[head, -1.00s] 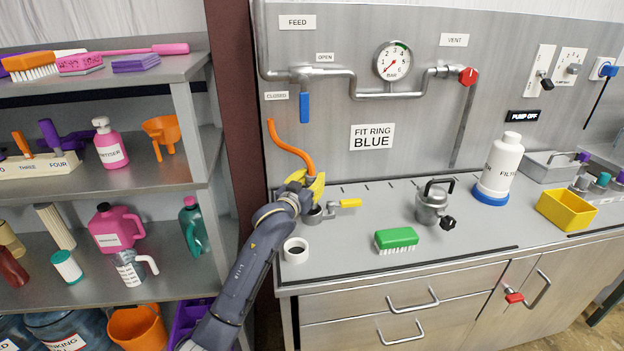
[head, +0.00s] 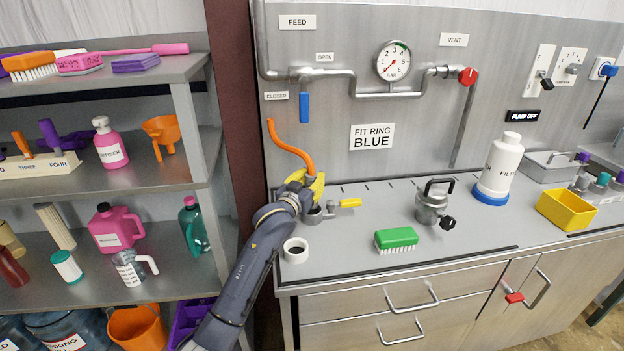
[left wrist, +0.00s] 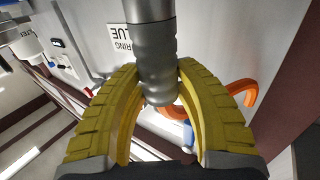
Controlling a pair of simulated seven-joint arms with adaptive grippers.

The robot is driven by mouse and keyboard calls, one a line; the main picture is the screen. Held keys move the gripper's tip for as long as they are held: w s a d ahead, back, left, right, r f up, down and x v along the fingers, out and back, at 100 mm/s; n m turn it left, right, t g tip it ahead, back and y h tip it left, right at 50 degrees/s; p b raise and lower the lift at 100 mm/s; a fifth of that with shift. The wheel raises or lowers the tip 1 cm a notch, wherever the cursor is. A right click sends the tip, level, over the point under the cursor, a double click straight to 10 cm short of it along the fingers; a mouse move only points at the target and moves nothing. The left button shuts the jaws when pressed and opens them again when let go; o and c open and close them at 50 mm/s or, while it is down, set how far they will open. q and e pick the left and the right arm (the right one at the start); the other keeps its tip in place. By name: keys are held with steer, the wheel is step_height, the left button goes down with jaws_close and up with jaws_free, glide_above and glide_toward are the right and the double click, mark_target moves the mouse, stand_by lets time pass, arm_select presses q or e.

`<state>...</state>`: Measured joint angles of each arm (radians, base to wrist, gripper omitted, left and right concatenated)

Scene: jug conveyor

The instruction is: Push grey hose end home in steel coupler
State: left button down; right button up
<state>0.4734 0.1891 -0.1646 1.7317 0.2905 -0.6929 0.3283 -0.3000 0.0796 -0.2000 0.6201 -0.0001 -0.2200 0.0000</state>
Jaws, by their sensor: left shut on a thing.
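The orange hose (head: 288,150) arches down from the back panel into my left gripper (head: 308,186). In the left wrist view, my left gripper's yellow fingers (left wrist: 160,98) are shut on the ribbed grey hose end (left wrist: 157,68). A smooth steel-coloured cylinder (left wrist: 147,10) continues in line from it at the top of that view. My right gripper is not in view.
A white ring-shaped piece (head: 296,250) stands in front of the coupler. A green brush (head: 396,238) and a steel pot (head: 433,205) stand to the right on the bench (head: 350,252). A dark red post (head: 238,100) and a loaded shelf (head: 120,180) are at the left.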

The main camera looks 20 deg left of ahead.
arm_select(q)
steer(key=shift+f, duration=1.45)
stand_by(0.6)
steer(key=shift+r, duration=1.15)
steer(key=shift+f, duration=2.05)
stand_by(1.0)
steer(key=c, duration=0.9)
jaws_free()
steer(key=shift+f, duration=0.1)
